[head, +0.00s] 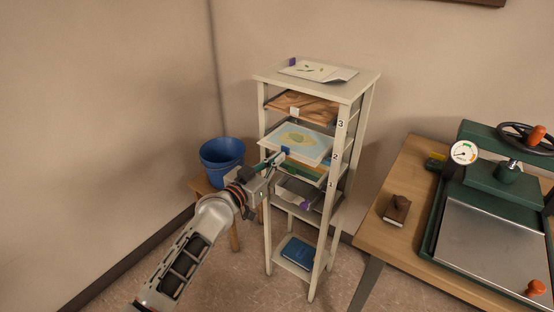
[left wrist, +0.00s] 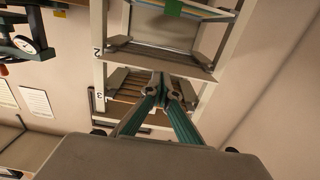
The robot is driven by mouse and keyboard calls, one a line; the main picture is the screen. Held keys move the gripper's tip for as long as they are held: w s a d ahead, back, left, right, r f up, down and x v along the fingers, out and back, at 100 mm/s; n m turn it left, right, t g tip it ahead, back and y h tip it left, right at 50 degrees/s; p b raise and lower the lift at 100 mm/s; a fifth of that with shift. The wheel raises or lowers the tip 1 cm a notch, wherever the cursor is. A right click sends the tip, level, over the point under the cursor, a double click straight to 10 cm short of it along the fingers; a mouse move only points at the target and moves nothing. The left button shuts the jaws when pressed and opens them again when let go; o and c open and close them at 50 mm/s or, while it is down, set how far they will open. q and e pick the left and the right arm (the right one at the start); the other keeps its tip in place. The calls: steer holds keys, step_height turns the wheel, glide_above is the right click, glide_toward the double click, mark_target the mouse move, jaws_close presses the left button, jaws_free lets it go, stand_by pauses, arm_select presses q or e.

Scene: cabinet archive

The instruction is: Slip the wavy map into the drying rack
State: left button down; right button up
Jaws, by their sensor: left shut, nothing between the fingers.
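The drying rack (head: 356,131) is a narrow cream stand with tiers numbered 3, 2 and 1 from the top. A pale blue map (head: 303,142) with a yellow-green island lies at tier 2, its front part jutting out, a blue tab at its near edge. A pale sheet (head: 315,71) with a lifted corner and a purple tab lies on the rack top. I cannot tell for sure which is the wavy map. My left gripper (head: 278,159) is shut and empty at the blue map's near left edge; its fingertips meet in the left wrist view (left wrist: 162,90). My right gripper is out of view.
A wood-patterned sheet (head: 300,105) lies in tier 3, and more sheets (head: 306,172) lie lower. A blue book (head: 298,252) is on the bottom shelf. A blue bucket (head: 222,162) stands left of the rack. A table (head: 377,228) with a green press (head: 490,180) is at right.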

mark_target(287, 151)
arm_select(q)
steer(key=shift+b+x, duration=1.25)
steer(key=shift+x, duration=1.3)
stand_by(0.5)
stand_by(0.4)
steer(key=p+v, duration=0.3)
steer(key=v, duration=0.3)
steer(key=shift+p, duration=0.3)
